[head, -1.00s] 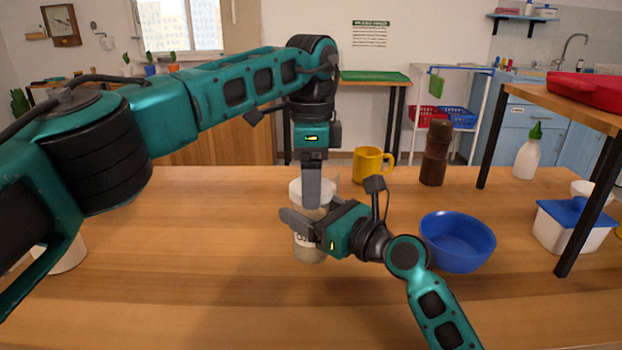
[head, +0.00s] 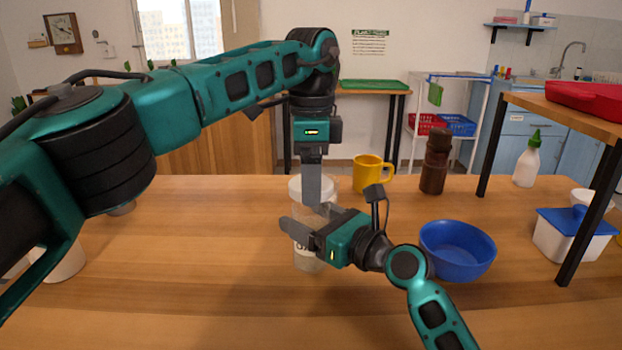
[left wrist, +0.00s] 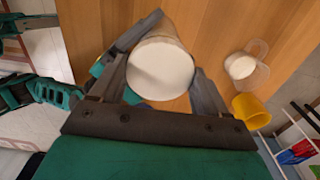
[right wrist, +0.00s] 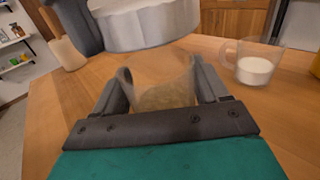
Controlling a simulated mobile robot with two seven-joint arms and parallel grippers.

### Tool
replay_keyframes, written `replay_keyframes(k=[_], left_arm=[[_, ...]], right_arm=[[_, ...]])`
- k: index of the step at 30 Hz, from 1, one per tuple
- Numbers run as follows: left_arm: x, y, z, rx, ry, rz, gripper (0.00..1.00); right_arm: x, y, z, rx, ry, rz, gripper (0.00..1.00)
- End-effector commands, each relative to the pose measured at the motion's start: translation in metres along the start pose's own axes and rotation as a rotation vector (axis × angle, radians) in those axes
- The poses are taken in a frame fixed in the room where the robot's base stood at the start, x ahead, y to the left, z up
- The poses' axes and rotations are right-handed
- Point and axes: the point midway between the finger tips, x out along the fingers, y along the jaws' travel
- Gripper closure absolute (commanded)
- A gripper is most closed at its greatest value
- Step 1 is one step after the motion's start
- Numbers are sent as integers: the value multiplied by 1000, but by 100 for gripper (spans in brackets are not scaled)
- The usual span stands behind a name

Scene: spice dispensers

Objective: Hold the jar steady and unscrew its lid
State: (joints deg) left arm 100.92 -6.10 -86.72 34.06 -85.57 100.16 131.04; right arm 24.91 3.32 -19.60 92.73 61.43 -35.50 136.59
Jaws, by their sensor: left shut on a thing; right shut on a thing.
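A clear jar (head: 306,262) with a pale label stands upright on the wooden table, partly hidden by my grippers. Its white lid (head: 298,188) shows as a round disc in the left wrist view (left wrist: 160,68). My left gripper (head: 312,192) points down from above and is shut on the lid, one finger on each side. My right gripper (head: 300,230) comes from the right and is shut on the jar's body, whose grainy contents show in the right wrist view (right wrist: 165,92). The lid (right wrist: 145,24) is above the jar there; I cannot tell whether they touch.
A yellow mug (head: 367,174) and a dark brown mill (head: 435,165) stand behind. A blue bowl (head: 457,252) is to the right, near a raised shelf's black leg (head: 590,215). A glass mug with white contents (right wrist: 256,68) stands near the jar. The front table is clear.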

Motion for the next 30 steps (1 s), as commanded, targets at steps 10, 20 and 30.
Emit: replay_keyframes(k=[10,20,30], left_arm=[[-18,0,0,-3,0,-2,61],[-40,0,0,-1,0,0,61],[-40,0,0,-1,0,0,61]], right_arm=[[0,0,-1,0,1,-1,100],[0,0,-1,0,1,0,100],[0,0,0,0,1,0,6]])
